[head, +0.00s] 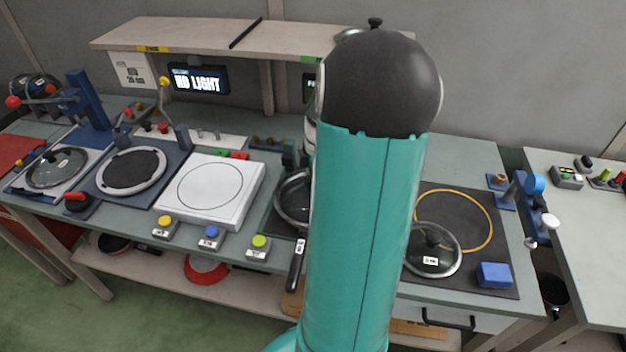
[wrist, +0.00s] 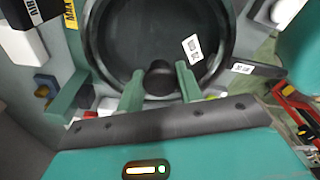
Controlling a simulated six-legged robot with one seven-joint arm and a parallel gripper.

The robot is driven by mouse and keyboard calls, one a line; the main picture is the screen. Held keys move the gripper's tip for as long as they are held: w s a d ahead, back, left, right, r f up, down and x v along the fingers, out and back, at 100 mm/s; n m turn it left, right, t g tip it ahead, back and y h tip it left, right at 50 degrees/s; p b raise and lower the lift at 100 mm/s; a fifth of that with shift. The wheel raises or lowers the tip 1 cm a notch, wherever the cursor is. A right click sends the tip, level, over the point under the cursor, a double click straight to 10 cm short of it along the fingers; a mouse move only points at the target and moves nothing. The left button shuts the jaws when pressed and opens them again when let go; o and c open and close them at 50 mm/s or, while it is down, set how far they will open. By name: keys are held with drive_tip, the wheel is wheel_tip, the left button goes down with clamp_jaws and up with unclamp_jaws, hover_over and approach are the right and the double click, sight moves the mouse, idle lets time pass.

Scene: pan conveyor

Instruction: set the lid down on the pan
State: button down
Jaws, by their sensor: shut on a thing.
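In the wrist view my gripper (wrist: 160,83) is shut on the dark knob of a round lid (wrist: 191,47), which carries a white label. The lid lies over the round dark pan, whose handle (wrist: 262,69) points right. I cannot tell whether the lid touches the pan's rim or hangs just above it. In the head view the pan (head: 281,203) stands on the bench just left of my teal arm, its handle (head: 295,265) pointing toward the front edge. My arm hides the pan's right side, the held lid and my gripper there.
Another glass lid (head: 432,262) lies right of my arm on a dark mat, near a yellow ring (head: 490,222) and a blue block (head: 494,275). A white square plate (head: 238,213) and button boxes (head: 210,238) are left of the pan. A shelf (head: 200,35) overhangs the back.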

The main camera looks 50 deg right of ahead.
idle(0.3)
drive_tip(key=c, duration=0.9)
unclamp_jaws()
drive_tip(key=shift+o, duration=0.2)
drive_tip(key=shift+r, duration=0.1)
wheel_tip(320, 180, up, 14)
drive_tip(key=s+d, duration=0.1)
drive_tip(key=shift+d+f, duration=0.15)
drive_tip(key=shift+f, duration=0.05)
